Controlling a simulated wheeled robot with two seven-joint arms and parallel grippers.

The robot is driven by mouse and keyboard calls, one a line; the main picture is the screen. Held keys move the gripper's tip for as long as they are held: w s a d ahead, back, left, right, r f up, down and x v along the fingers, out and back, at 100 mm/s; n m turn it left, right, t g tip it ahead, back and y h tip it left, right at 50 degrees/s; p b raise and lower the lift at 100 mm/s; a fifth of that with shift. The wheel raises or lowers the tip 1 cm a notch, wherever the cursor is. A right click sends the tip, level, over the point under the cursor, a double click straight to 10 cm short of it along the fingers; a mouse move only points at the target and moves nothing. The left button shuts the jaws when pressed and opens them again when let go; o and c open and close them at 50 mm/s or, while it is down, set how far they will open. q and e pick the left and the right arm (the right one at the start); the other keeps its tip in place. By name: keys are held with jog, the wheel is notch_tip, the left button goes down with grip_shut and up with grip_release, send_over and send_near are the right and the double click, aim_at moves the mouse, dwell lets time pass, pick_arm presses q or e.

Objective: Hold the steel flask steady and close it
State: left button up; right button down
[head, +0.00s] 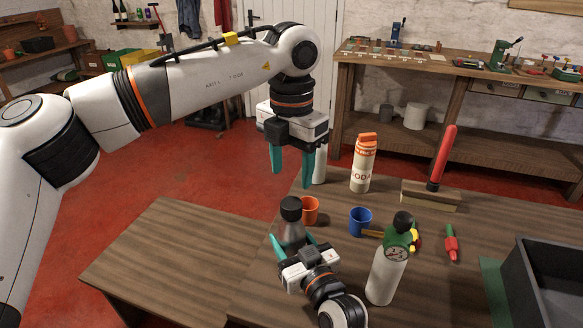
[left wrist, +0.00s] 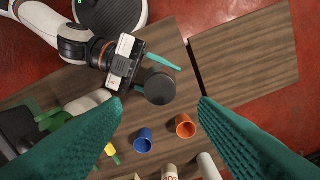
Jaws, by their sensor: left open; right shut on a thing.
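The steel flask (head: 291,234) stands upright near the table's left edge, with a black lid (head: 291,207) on its mouth. I cannot tell whether the lid is screwed tight. My right gripper (head: 293,246) is shut around the flask body from the front. My left gripper (head: 291,179) is open, pointing down and empty, above the lid and apart from it. In the left wrist view the lid (left wrist: 160,87) lies between the open teal fingers (left wrist: 160,103) and hides most of the flask.
Close by stand an orange cup (head: 310,210), a blue cup (head: 360,221), a soda bottle (head: 363,165) and a white bottle with a gauge (head: 386,277). A white cylinder (head: 320,165) is partly hidden behind my left gripper. A dark bin (head: 543,282) is at right. The left tabletop (head: 165,255) is clear.

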aim_at(291, 203)
pick_arm(q)
jog(key=shift+f, duration=4)
jog(key=c, duration=1)
jog(key=o, duration=1.2)
notch_tip(291, 203, up, 12)
jog(key=shift+r, duration=0.1)
